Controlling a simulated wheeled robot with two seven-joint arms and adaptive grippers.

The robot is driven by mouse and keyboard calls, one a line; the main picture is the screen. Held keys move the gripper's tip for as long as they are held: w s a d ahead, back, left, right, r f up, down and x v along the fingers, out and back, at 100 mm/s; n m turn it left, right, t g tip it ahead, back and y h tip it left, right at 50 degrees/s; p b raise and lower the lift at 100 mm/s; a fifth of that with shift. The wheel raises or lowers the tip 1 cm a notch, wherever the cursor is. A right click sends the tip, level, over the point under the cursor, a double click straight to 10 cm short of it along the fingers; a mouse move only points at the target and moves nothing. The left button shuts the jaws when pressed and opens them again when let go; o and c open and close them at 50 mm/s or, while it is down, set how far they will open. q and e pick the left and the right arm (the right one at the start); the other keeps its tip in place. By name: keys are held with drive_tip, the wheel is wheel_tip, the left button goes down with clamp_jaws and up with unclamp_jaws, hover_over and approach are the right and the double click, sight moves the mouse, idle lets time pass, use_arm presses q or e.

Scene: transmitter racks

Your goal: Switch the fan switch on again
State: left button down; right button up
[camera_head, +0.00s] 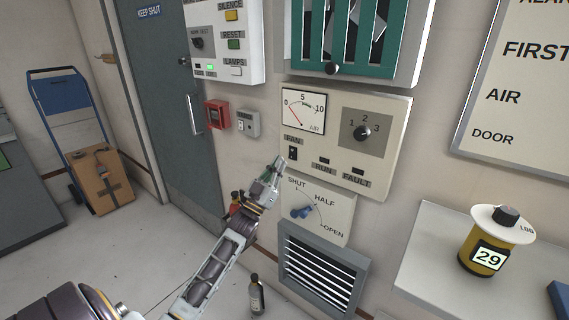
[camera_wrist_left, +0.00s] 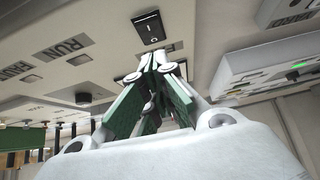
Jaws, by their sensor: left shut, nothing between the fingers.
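The fan switch (camera_head: 293,153) is a small black rocker under the FAN label on the cream control panel (camera_head: 390,120). It shows larger in the left wrist view (camera_wrist_left: 149,27), with white marks on its face. I cannot tell which way it is tipped. My left gripper (camera_head: 279,161) is shut and empty, its tips just left of and below the switch. In the left wrist view its green-padded fingers (camera_wrist_left: 161,62) meet close to the switch, seemingly apart from it. The AIR gauge (camera_head: 303,111) needle points near 0. The RUN (camera_head: 324,161) and FAULT (camera_head: 357,171) lamps look dark.
A rotary knob (camera_head: 362,133) is right of the gauge. A shelf (camera_head: 420,262) at right holds a yellow canister (camera_head: 482,250). A bottle (camera_head: 256,294) stands on the floor.

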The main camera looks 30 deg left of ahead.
sight(292, 150)
use_arm(q)
drive_tip(key=shift+w+d+f, duration=0.1)
drive_tip(key=shift+w+f, duration=0.05)
drive_tip(key=shift+w, duration=0.65)
drive_tip(key=shift+w+d+f, duration=0.1)
drive_tip(key=shift+w, duration=0.7)
use_arm(e)
drive_tip(key=shift+w+a+r, duration=0.15)
drive_tip(key=shift+w+r, duration=0.35)
drive_tip(key=shift+w, duration=0.1)
drive_tip(key=shift+s+a+f, duration=0.1)
drive_tip(key=shift+s, duration=0.2)
use_arm(q)
drive_tip(key=shift+w, duration=0.1)
use_arm(e)
drive_tip(key=shift+a+f, duration=0.1)
drive_tip(key=shift+a, duration=0.05)
use_arm(q)
drive_tip(key=shift+w+f+b, duration=0.1)
drive_tip(key=shift+f+b, duration=0.05)
drive_tip(key=shift+b, duration=0.45)
drive_tip(key=shift+w+t+h+b, duration=0.15)
drive_tip(key=shift+t+h+b, duration=0.15)
drive_tip(key=shift+b, duration=0.15)
use_arm(e)
drive_tip(key=w+r, duration=0.1)
drive_tip(key=w+a+r, duration=0.1)
drive_tip(key=a+r, duration=0.1)
drive_tip(key=r, duration=0.1)
drive_tip(key=shift+w, duration=0.4)
